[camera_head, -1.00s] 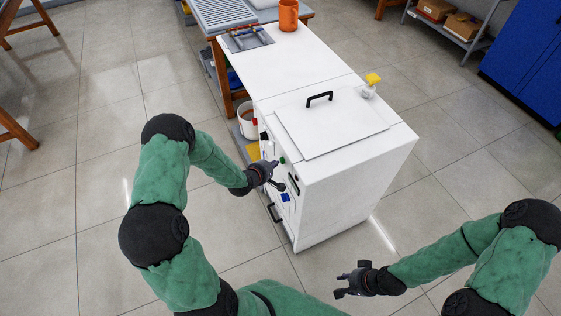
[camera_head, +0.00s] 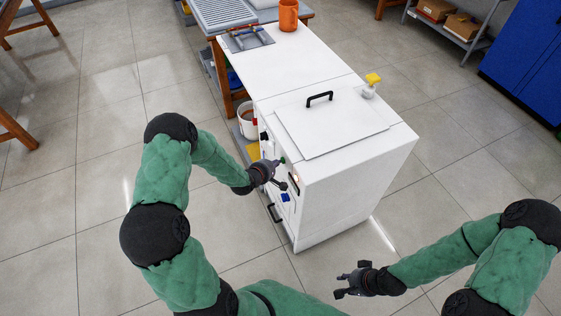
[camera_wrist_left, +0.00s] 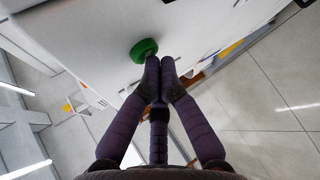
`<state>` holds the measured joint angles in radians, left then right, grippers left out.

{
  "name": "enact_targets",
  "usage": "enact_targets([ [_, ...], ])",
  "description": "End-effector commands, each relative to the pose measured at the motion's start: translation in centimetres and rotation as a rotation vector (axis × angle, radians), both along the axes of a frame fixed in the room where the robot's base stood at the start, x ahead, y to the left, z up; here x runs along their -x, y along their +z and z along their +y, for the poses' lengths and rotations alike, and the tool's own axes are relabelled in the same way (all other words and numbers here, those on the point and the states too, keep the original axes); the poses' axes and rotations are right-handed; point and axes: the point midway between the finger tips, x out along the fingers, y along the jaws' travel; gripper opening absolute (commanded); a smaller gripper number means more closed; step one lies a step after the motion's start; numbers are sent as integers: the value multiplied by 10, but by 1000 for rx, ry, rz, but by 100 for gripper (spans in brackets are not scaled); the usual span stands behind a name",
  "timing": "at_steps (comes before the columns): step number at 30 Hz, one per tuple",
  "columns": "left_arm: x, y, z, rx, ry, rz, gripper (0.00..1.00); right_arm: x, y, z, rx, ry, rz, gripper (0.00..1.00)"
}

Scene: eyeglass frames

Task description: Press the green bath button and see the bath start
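The green bath button (camera_head: 283,160) is on the front panel of the white bath cabinet (camera_head: 340,195). In the left wrist view, the green button (camera_wrist_left: 143,49) is a round knob standing out from the white panel. My left gripper (camera_head: 276,164) is at the panel with its fingertips at the button. In the left wrist view, its fingers (camera_wrist_left: 160,68) are together and empty, with the tips at the button's lower right edge; I cannot tell if they press it. My right gripper (camera_head: 347,280) is open and empty, low and away from the cabinet.
A lid (camera_head: 332,120) with a black handle lies on the cabinet top, beside a spray bottle (camera_head: 371,86) with a yellow head. A blue control (camera_head: 285,197) sits lower on the panel.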

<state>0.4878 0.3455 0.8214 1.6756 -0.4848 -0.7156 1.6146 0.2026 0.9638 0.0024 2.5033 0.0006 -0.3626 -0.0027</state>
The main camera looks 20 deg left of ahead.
Motion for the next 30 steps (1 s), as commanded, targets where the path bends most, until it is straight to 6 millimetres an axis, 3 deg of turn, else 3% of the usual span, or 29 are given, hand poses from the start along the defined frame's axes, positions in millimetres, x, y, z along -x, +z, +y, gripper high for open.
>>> enact_targets([
  [15,-1,0,-1,0,-1,-1,0,0,0,0,0,0,0,33],
  [30,12,1,10,-1,-2,-1,0,0,2,0,0,0,0,33],
])
